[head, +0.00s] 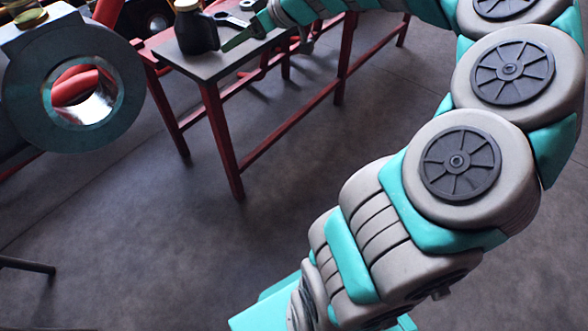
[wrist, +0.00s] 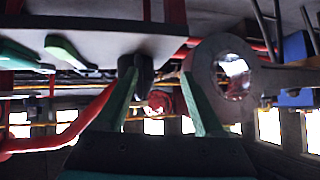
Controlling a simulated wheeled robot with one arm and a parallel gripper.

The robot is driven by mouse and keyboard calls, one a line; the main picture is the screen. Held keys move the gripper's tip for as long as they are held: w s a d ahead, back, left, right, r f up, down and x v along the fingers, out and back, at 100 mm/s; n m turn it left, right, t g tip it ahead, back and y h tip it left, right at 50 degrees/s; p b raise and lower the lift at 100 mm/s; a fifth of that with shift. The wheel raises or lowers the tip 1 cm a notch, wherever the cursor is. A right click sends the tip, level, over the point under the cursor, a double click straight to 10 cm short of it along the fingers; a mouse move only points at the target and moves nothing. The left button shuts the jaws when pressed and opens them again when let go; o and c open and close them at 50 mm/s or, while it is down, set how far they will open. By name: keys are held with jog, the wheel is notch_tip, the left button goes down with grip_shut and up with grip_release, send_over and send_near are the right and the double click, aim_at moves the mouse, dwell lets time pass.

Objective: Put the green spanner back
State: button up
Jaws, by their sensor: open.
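In the wrist view my gripper (wrist: 160,85) is open, with its two green fingers spread apart and nothing visibly held between them. In the head view my gripper (head: 241,32) is at the tabletop (head: 206,66), close to the dark can, and partly hidden. A pale green flat piece (wrist: 64,50) lies against the tabletop in the wrist view, left of the fingers. I cannot tell whether it is the green spanner. A grey spanner-like shape (head: 224,19) shows beside the can in the head view. Its colour is unclear.
A dark can (head: 196,32) stands on the red-legged table (head: 222,150); it also shows behind the left finger in the wrist view (wrist: 143,72). A large metal ring (head: 108,92) stands left of the table, and right of the fingers (wrist: 232,92). The floor in front is clear.

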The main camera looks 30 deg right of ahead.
jog(key=s+a+f+g+h, duration=0.1)
jog(key=s+a+f+g, duration=0.2)
jog(key=s+a, duration=0.5)
jog(key=s+a+f+g+h, duration=0.1)
jog(key=s+a+f+g, duration=0.2)
jog(key=s+a, duration=0.45)
jog(key=s+d+f+m+g+h, duration=0.2)
jog(key=s+d+f, duration=0.1)
jog(key=s, duration=0.8)
jog(key=s+d+f+m+g+h, duration=0.2)
jog(key=s+d+f+m, duration=0.1)
jog(key=s, duration=0.8)
jog(key=shift+f, duration=0.1)
